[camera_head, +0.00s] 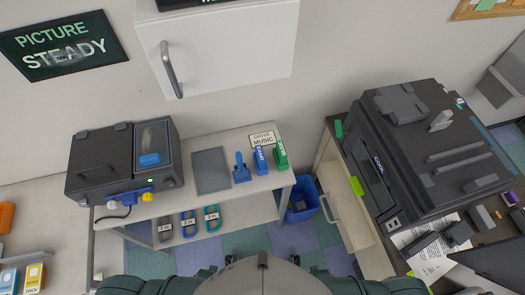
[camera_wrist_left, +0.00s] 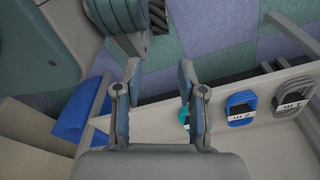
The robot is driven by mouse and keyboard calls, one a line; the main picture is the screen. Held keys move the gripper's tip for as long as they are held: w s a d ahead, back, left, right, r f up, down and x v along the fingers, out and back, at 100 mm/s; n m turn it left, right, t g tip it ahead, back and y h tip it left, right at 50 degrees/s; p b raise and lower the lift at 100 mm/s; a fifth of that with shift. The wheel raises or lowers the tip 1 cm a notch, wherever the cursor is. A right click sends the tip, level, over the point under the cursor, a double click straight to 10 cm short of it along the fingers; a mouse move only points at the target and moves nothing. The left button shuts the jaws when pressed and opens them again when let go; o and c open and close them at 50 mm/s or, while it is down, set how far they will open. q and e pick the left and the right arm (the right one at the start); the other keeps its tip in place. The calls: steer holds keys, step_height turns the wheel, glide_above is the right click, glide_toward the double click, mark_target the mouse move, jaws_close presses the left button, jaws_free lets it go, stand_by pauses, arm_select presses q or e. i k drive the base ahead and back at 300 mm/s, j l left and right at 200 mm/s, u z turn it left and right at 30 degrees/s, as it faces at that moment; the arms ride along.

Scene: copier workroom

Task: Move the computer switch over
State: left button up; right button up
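No thing is clearly marked as the computer switch. In the head view, a blue block-like device (camera_head: 122,198) with a yellow knob and a dark cable sits at the front of a black machine (camera_head: 100,160), on the left of the pale shelf top (camera_head: 190,203). A small blue piece (camera_head: 150,160) lies on the machine's right panel. My left gripper (camera_wrist_left: 159,70) is open and empty in the left wrist view, its fingers pointing toward the floor and lower shelf. Neither gripper shows in the head view, only my arms at the bottom edge.
A grey flat tray (camera_head: 211,171), blue stands (camera_head: 241,168) and a green stand (camera_head: 280,155) occupy the shelf top. Coiled loops (camera_head: 188,223) lie on the shelf below. A blue bin (camera_head: 301,205) stands right of it. A large dark copier (camera_head: 410,150) is at right.

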mark_target(169, 183)
steer(key=k+j, duration=0.35)
steer(key=j, duration=0.15)
steer(key=k+j, duration=0.4)
steer(key=j, duration=0.15)
steer(key=k+j, duration=0.35)
steer(key=j, duration=0.15)
steer(key=k+j, duration=0.35)
steer(key=j, duration=0.15)
steer(key=k+j, duration=0.4)
steer(key=j, duration=0.15)
